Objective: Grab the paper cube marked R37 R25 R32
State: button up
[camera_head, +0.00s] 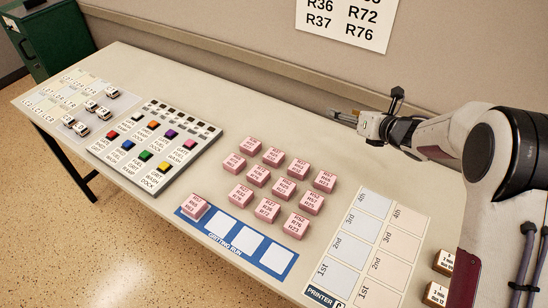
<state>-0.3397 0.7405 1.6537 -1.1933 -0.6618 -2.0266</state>
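The print is too small for me to tell which cube reads R37 R25 R32. Another pink cube (194,207) sits on the leftmost square of the blue strip (222,240). My gripper (340,117) is above the table's far side, behind the cubes and apart from them. Its fingers point left, look apart and hold nothing.
A panel with coloured buttons (155,145) lies left of the cubes. A printer chart (360,250) lies right of the cubes, with white-topped blocks (437,293) beyond. A wall sign (345,20) hangs behind.

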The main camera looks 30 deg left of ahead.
jog(key=s+a+f+n+g+y, duration=0.2)
jog(key=s+a+f+n+g, duration=0.1)
jog(key=s+a+f+n, duration=0.4)
jog(key=n+g, duration=0.3)
jog(key=g, duration=0.1)
send_near(277, 156)
jog(key=x, duration=0.3)
jog(key=shift+w+a+f, duration=0.2)
jog(key=shift+f, duration=0.2)
jog(key=shift+x, duration=1.3)
jog(key=shift+s+r+x, duration=0.1)
jog(key=shift+s+x, duration=0.05)
jog(key=shift+x, duration=0.8)
jog(key=shift+s+r+x, duration=0.1)
jog(key=shift+x, duration=1.6)
jog(key=shift+r, duration=0.1)
jog(key=c, duration=1.2)
